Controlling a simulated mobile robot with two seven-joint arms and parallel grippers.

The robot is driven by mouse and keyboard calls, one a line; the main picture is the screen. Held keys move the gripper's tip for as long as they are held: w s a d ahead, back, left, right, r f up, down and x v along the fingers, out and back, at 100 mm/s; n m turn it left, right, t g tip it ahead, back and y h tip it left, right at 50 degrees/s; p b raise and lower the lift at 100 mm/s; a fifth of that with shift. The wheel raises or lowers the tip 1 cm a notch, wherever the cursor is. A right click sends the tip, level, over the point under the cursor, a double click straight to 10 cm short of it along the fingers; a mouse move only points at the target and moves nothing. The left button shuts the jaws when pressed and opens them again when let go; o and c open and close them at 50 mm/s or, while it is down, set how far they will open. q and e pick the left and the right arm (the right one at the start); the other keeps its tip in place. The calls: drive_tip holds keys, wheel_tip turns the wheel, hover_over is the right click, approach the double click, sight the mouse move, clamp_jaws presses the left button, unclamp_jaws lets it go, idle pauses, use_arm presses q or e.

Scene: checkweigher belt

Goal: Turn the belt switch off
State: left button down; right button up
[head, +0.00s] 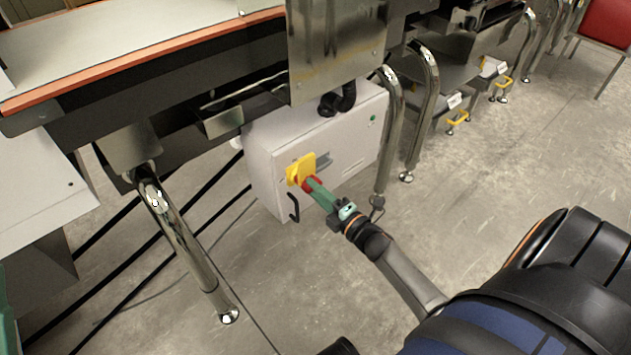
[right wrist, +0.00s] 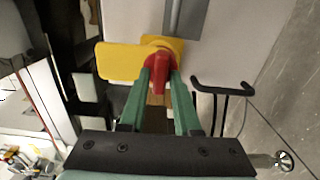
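The belt switch is a red rotary handle (right wrist: 158,72) on a yellow plate (right wrist: 120,60). In the head view the yellow plate (head: 299,170) sits on the front of a white control box (head: 345,150) under the conveyor. My right gripper (head: 312,187) reaches it from the lower right. In the right wrist view its green fingers (right wrist: 160,85) lie on both sides of the red handle, and the handle fills the gap at the tips. The handle points along the fingers' line in that view. The fingers hide part of the handle in the head view. My left gripper does not show clearly.
A black bent handle (head: 294,207) projects from the box near the switch. A shiny steel post (head: 387,140) stands just right of the box, and a conveyor leg (head: 185,240) stands to the left. A steel panel (head: 335,50) hangs above. The concrete floor in front is free.

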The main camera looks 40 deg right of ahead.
drive_tip(key=shift+o, duration=1.3)
drive_tip(key=s+d+p, duration=0.1)
drive_tip(key=s+p, duration=0.2)
drive_tip(key=s, duration=0.9)
drive_tip(key=shift+s, duration=0.25)
